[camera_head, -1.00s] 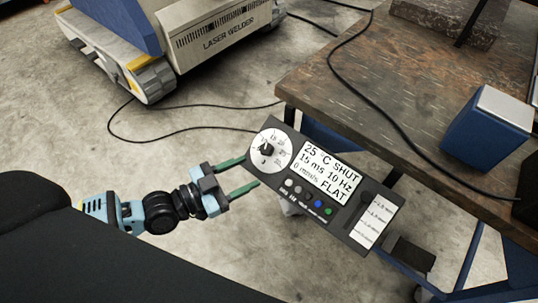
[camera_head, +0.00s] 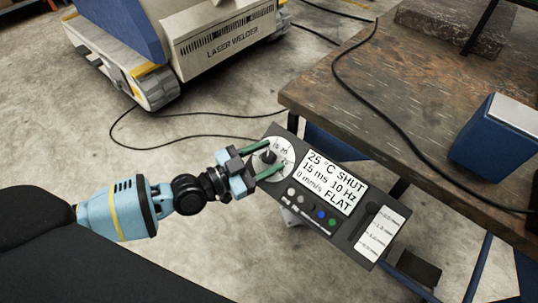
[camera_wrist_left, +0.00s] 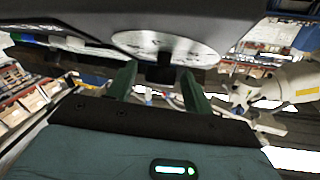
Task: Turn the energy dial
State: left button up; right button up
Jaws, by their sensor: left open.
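The energy dial (camera_head: 270,155) is a white round scale with a dark knob at the upper left of the dark control panel (camera_head: 345,225). My left gripper (camera_head: 274,159) is open, with its two green fingers over the dial face, one on each side of the knob. In the left wrist view the white dial disc (camera_wrist_left: 135,41) and the dark knob (camera_wrist_left: 165,66) show ahead, between the fingers (camera_wrist_left: 158,80). I cannot tell whether the fingers touch the knob. The fingers and gripper body hide part of the scale. My right gripper is not in view.
The panel has a text screen (camera_head: 333,180), several small buttons (camera_head: 320,215) and a slider (camera_head: 370,208). A worn workbench (camera_head: 420,130) with a blue box (camera_head: 497,132) stands right. A laser welder (camera_head: 215,45) stands behind. Black cables cross floor and bench.

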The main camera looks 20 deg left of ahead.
pick_arm(q)
jog(key=shift+w+d, duration=0.3)
jog(key=shift+w, duration=0.05)
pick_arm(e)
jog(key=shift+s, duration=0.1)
pick_arm(q)
jog(key=c, duration=1)
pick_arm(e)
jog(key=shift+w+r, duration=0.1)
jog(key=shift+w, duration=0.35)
